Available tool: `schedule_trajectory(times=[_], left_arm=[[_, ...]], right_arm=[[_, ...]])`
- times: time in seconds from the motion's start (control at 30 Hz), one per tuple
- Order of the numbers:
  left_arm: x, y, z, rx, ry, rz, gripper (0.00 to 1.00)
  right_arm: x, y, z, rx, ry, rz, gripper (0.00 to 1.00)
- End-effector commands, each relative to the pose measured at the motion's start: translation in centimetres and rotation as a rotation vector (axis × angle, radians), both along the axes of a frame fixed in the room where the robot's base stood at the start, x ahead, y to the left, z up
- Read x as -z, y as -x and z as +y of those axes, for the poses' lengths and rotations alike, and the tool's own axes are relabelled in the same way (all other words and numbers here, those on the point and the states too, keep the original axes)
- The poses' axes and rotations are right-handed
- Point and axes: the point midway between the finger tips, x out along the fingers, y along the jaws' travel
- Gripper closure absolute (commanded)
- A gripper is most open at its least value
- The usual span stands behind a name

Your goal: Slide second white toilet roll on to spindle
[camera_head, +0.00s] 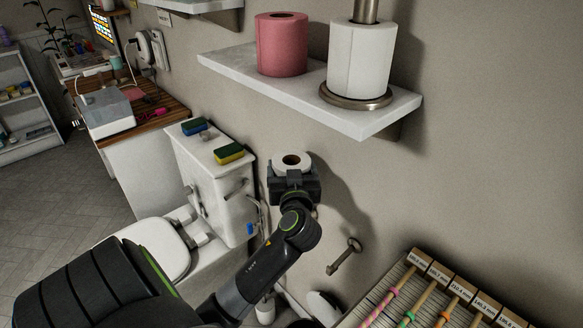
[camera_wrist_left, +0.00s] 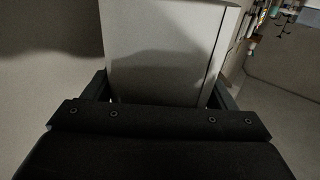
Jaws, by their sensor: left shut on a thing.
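A white toilet roll (camera_head: 291,161) is held upright in my left gripper (camera_head: 293,180), in front of the wall and below the shelf. In the left wrist view my left gripper (camera_wrist_left: 160,95) has its fingers on either side of the white roll (camera_wrist_left: 165,50), which fills the space between them. The metal spindle (camera_head: 366,12) stands on a round base at the shelf's right end, with one white roll (camera_head: 360,60) around it. The spindle's top is cut off by the picture edge. My right gripper is not in view.
The white wall shelf (camera_head: 240,62) also bears a pink roll (camera_head: 281,44), left of the spindle. A toilet (camera_head: 150,246) with two sponges on its tank stands at left. A wall-mounted metal holder (camera_head: 345,255) and a box of coloured rods (camera_head: 440,300) are at lower right.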

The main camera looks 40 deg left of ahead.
Motion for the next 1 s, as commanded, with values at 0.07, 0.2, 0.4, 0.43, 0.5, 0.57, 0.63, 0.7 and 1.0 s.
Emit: schedule_trajectory(times=[0.07, 0.2, 0.4, 0.43, 0.5, 0.57, 0.63, 0.7, 1.0], left_arm=[[0.5, 0.0, 0.0, 0.0, 0.0, 0.0, 0.46], [1.1, 0.0, 0.0, 0.0, 0.0, 0.0, 0.46], [1.7, 0.0, 0.0, 0.0, 0.0, 0.0, 0.46], [1.7, 0.0, 0.0, 0.0, 0.0, 0.0, 0.46], [1.6, 0.0, 0.0, 0.0, 0.0, 0.0, 0.46], [1.6, 0.0, 0.0, 0.0, 0.0, 0.0, 0.46], [1.6, 0.0, 0.0, 0.0, 0.0, 0.0, 0.46], [1.6, 0.0, 0.0, 0.0, 0.0, 0.0, 0.16], [1.6, 0.0, 0.0, 0.0, 0.001, 0.001, 0.0]], right_arm=[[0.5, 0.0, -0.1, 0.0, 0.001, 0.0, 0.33], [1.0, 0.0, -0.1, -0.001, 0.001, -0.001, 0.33], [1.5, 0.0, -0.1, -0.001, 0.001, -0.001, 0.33], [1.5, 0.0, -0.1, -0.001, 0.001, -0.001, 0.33], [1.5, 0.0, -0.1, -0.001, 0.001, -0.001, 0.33], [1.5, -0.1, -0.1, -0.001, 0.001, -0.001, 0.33], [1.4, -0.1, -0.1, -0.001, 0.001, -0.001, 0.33], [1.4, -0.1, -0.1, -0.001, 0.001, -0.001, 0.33], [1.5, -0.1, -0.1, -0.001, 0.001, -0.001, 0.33]])
